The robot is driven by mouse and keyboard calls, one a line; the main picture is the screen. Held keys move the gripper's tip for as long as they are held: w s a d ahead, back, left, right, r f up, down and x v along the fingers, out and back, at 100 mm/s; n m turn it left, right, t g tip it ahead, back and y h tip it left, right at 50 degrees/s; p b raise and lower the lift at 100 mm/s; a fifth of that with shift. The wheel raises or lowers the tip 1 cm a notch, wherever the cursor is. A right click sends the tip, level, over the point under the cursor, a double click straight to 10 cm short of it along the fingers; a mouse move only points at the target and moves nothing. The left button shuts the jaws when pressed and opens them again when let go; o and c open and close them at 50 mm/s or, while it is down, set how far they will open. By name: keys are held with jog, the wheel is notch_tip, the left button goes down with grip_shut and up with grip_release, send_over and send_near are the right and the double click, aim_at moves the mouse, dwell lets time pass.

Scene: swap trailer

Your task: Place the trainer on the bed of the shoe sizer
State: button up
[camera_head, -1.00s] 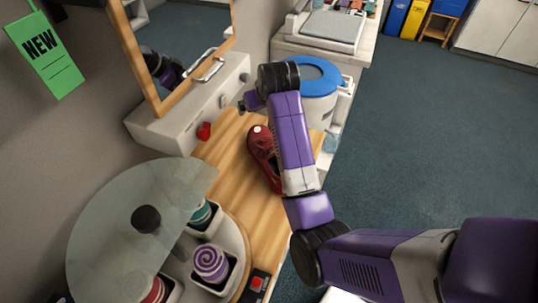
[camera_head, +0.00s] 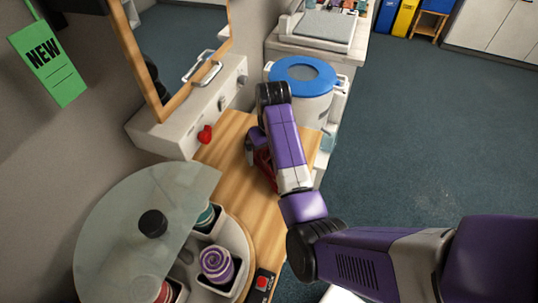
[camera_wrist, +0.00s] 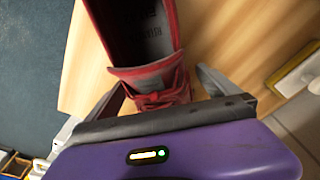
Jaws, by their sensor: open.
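The trainer is red with a grey tongue and red laces. In the head view the trainer (camera_head: 264,160) lies on the wooden counter, mostly hidden behind my arm. In the wrist view the trainer (camera_wrist: 160,75) is close up, its laces and tongue between the fingers and its opening facing up. My gripper (camera_wrist: 163,88) is open, with one finger on each side of the shoe; I cannot tell whether they touch it. In the head view my gripper (camera_head: 252,150) is low over the shoe. A pale device with a flat grey top (camera_head: 320,28) at the back may be the shoe sizer.
A white bin with a blue lid (camera_head: 303,73) stands between the counter (camera_head: 232,125) and the pale device. A mirror unit with a red knob (camera_head: 205,134) lines the left. A round carousel with a clear cover (camera_head: 125,225) stands in front. Open floor lies right.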

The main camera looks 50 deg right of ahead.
jog(key=shift+f, duration=0.8)
jog(key=shift+r, duration=0.15)
jog(key=c, duration=1.8)
